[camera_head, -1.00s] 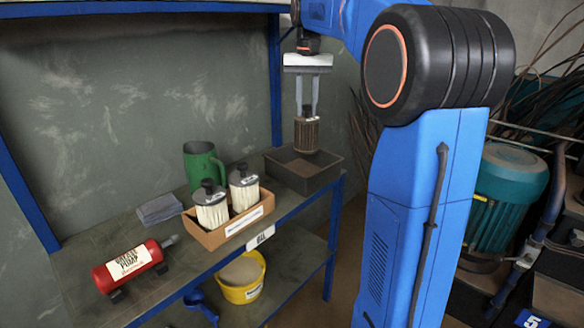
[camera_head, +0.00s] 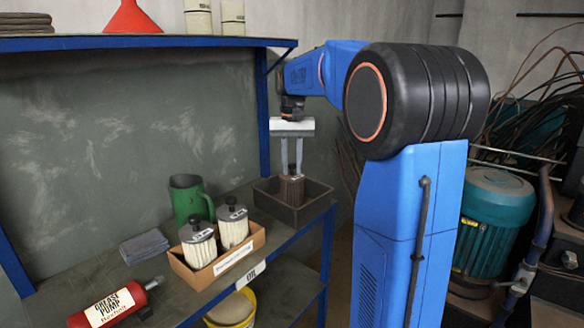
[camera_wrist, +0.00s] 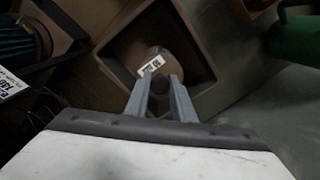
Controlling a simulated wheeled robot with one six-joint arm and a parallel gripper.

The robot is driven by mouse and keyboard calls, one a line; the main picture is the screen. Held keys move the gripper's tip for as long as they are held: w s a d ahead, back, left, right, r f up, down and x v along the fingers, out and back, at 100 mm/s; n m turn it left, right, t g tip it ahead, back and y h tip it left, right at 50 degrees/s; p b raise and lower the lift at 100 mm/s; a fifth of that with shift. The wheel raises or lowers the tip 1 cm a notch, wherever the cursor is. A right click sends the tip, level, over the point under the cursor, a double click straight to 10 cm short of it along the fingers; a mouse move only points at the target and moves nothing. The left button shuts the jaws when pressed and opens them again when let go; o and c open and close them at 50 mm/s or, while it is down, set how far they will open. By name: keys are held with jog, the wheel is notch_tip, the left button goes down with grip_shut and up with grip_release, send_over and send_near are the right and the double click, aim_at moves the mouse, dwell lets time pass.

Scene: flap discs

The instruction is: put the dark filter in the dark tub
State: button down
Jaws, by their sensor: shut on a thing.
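The dark filter (camera_head: 291,190) is a brownish ribbed cylinder. My gripper (camera_head: 291,174) is shut on its top and holds it upright, with the fingers pointing down. The dark tub (camera_head: 318,199) is an open rectangular box at the right end of the bench. The filter's lower part is within the tub's opening, behind its front wall; I cannot tell whether it touches the floor of the tub. In the wrist view the filter's round top (camera_wrist: 147,60), with a white label, lies between the tub's walls (camera_wrist: 205,45), just beyond my fingertips (camera_wrist: 161,76).
Left of the tub, a cardboard box (camera_head: 221,275) holds two pale filters with dark caps (camera_head: 232,224). A green mug (camera_head: 190,199) stands behind it. A blue-framed shelf (camera_head: 150,42) overhangs the bench.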

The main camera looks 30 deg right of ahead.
jog(key=shift+f, duration=0.4)
jog(key=c, duration=1.5)
grip_release()
notch_tip(320, 180, up, 12)
jog(key=s+a+f+n+t, duration=0.1)
jog(key=s+a+f+n, duration=0.1)
jog(key=s+a, duration=0.5)
jog(key=s+a+f+n+t, duration=0.1)
jog(key=s+a+f, duration=0.2)
jog(key=s+f, duration=0.4)
jog(key=s+a+f+n+t, duration=0.1)
jog(key=s+a+f, duration=0.2)
jog(key=s+f, duration=0.5)
jog(key=s+a+f+n+t, duration=0.1)
jog(key=s+a+f+n, duration=0.1)
jog(key=s+f, duration=0.5)
jog(key=shift+s+a+f+t, duration=0.15)
jog(key=shift+s+a+t, duration=0.1)
jog(key=shift+s, duration=0.45)
jog(key=shift+s+a+f+t, duration=0.1)
jog(key=shift+s+a+t, duration=0.1)
jog(key=shift+s, duration=0.5)
